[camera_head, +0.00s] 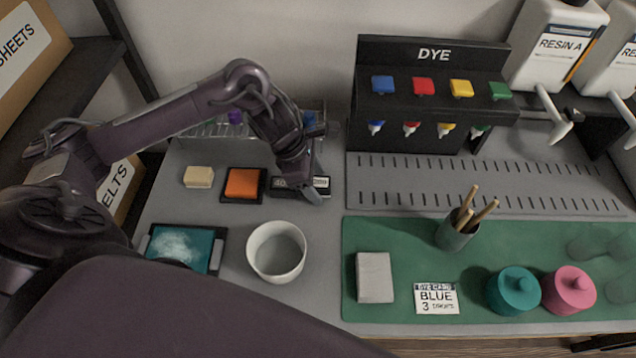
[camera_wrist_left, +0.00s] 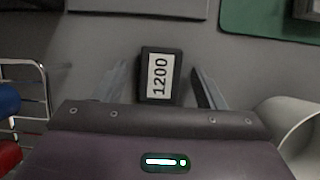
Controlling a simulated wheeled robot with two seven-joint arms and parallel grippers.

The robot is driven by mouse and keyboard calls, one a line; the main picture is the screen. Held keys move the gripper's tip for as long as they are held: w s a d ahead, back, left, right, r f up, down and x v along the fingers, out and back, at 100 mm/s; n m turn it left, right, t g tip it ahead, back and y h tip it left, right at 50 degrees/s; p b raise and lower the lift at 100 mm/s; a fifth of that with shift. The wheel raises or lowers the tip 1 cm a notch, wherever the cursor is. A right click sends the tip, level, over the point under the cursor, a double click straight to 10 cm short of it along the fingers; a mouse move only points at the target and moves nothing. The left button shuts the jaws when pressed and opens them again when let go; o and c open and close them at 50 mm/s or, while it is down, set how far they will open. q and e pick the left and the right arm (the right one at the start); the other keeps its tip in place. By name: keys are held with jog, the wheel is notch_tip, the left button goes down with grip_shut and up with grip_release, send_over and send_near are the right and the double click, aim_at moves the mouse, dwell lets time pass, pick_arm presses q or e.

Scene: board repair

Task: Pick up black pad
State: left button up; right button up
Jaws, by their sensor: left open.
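A small black pad with a white label reading 1200 shows in the left wrist view (camera_wrist_left: 161,76). In the head view, the black pad (camera_head: 322,183) lies on the grey worktop, partly covered by my left gripper (camera_head: 311,192). My left gripper is open, with its fingers (camera_wrist_left: 158,84) on either side of the pad and visible gaps between. I cannot tell how far above the worktop the fingertips are. A second dark labelled piece (camera_head: 284,184) shows left of the gripper, partly hidden. My right gripper is not in view.
A tan block (camera_head: 199,177) and an orange pad (camera_head: 243,183) lie to the left. A white bowl (camera_head: 276,252) stands in front. A wire rack (camera_head: 205,128) is behind. The slotted grey board (camera_head: 480,182) and green mat (camera_head: 400,235) lie to the right.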

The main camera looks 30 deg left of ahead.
pick_arm(q)
jog(key=c, duration=1)
jog(key=shift+c, duration=0.2)
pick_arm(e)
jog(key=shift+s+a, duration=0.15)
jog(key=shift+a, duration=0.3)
pick_arm(q)
jog(key=shift+r, duration=0.1)
